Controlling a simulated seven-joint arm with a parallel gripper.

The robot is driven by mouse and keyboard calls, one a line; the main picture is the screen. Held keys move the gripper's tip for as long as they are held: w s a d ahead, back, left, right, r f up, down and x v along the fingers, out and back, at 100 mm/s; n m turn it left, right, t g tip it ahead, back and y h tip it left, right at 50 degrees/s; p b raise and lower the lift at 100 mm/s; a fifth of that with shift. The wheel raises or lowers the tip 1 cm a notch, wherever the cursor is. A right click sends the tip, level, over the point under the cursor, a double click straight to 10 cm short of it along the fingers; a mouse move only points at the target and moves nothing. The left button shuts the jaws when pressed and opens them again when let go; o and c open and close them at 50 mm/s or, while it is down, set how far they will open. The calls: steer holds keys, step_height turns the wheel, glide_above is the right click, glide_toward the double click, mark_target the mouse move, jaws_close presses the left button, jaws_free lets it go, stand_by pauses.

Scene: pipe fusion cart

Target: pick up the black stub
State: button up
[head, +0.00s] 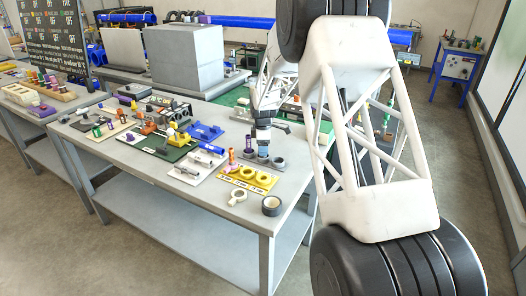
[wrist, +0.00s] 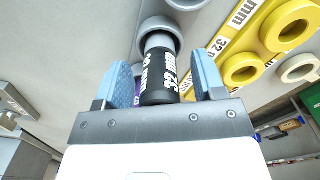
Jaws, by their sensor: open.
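The black stub (wrist: 158,80) with white "32 mm" lettering stands between my fingers in the wrist view. Its far end meets a grey ring of the grey holder (wrist: 186,4). My gripper (wrist: 162,76) is open, with one blue finger on each side of the stub; a gap shows on the left, and the right finger is close to it. In the head view my gripper (head: 263,143) points down over the grey holder (head: 277,162) on the table, and the stub is hard to make out there.
A yellow holder with rings (head: 249,178) lies just in front of the grey one; it also shows in the wrist view (wrist: 243,68). A purple and pink piece stands to the left. Several boards with parts fill the table's left.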

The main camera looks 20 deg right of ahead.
steer(key=shift+c, duration=0.4)
steer(key=c, duration=0.9)
steer(key=shift+r, duration=0.1)
steer(key=shift+r, duration=0.9)
steer(key=shift+s+r, duration=0.2)
steer(key=shift+r, duration=0.65)
steer(key=s, duration=0.5)
steer(key=s+a+r, duration=0.1)
steer(key=s, duration=0.9)
steer(key=shift+s+a+r, duration=0.15)
steer(key=shift+s+a, duration=0.1)
steer(key=shift+a, duration=0.1)
steer(key=w+a+r+n, duration=0.1)
steer(key=w+a, duration=0.1)
steer(key=w+a+r+n, duration=0.1)
steer(key=w+a+r, duration=0.1)
steer(key=w+a+r+n, duration=0.1)
steer(key=w+a, duration=0.2)
steer(key=shift+a+r, duration=0.1)
steer(key=shift+r, duration=0.1)
